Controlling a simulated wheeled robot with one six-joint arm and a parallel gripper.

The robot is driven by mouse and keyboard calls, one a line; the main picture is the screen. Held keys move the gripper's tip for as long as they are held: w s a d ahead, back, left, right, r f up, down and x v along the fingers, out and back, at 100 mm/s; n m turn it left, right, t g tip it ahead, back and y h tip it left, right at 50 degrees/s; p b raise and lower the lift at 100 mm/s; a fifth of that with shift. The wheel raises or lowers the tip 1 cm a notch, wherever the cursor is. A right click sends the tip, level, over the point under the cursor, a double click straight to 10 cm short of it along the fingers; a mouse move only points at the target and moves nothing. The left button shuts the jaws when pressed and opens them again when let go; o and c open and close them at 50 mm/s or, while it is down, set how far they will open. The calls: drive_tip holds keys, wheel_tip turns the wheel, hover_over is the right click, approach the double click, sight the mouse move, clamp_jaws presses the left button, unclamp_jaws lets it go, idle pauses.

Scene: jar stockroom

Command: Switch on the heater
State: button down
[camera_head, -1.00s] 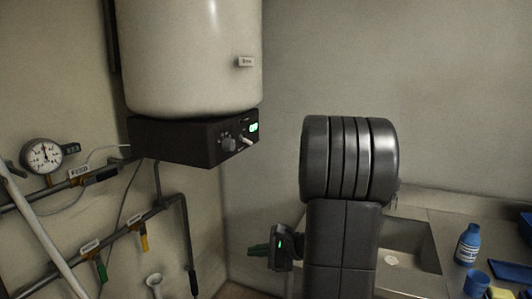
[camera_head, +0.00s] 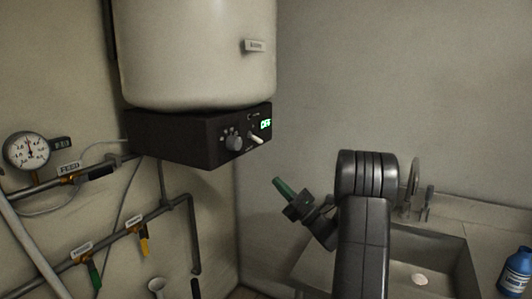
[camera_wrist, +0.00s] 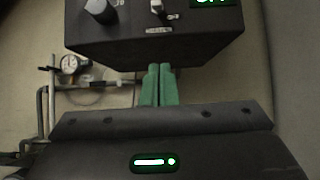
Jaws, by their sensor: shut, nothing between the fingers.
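The heater (camera_head: 198,55) is a large cream tank on the wall at the upper left of the head view. Its black control box (camera_head: 180,140) hangs below it, with a grey knob (camera_head: 234,143), a pale toggle switch (camera_head: 256,139) and a green display (camera_head: 265,124) that appears to read OFF. In the wrist view the box (camera_wrist: 150,42) is ahead, with the knob (camera_wrist: 100,10) and the switch (camera_wrist: 157,8) at the top edge. My gripper (camera_head: 277,181) has green fingers, shut and empty. It is below and to the right of the box, apart from it.
Pipes with a gauge (camera_head: 28,151), a yellow-handled valve (camera_head: 143,241) and a green-handled valve (camera_head: 94,274) run along the left wall. A sink (camera_head: 425,262) with a tap (camera_head: 414,180) and a blue bottle (camera_head: 517,272) are at the right. The wall right of the box is clear.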

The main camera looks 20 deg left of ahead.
sight(257, 140)
drive_tip(key=shift+a, duration=0.1)
drive_tip(key=a+r+p, duration=0.1)
drive_tip(key=a+r, duration=0.1)
drive_tip(key=r, duration=0.1)
drive_tip(key=a+r+p, duration=0.1)
drive_tip(key=a+r, duration=0.1)
drive_tip(key=r, duration=0.1)
drive_tip(key=a+r+p, duration=0.1)
drive_tip(key=a+r, duration=0.1)
drive_tip(key=r, duration=0.1)
drive_tip(key=shift+w+a+p, duration=0.2)
drive_tip(key=shift+a+p, duration=0.1)
drive_tip(key=shift+p, duration=0.05)
drive_tip(key=shift+d+r, duration=0.25)
drive_tip(key=shift+r, duration=0.15)
drive_tip(key=shift+d+r+h+p, duration=0.2)
drive_tip(key=shift+h+p, duration=0.1)
drive_tip(key=shift+p, duration=0.25)
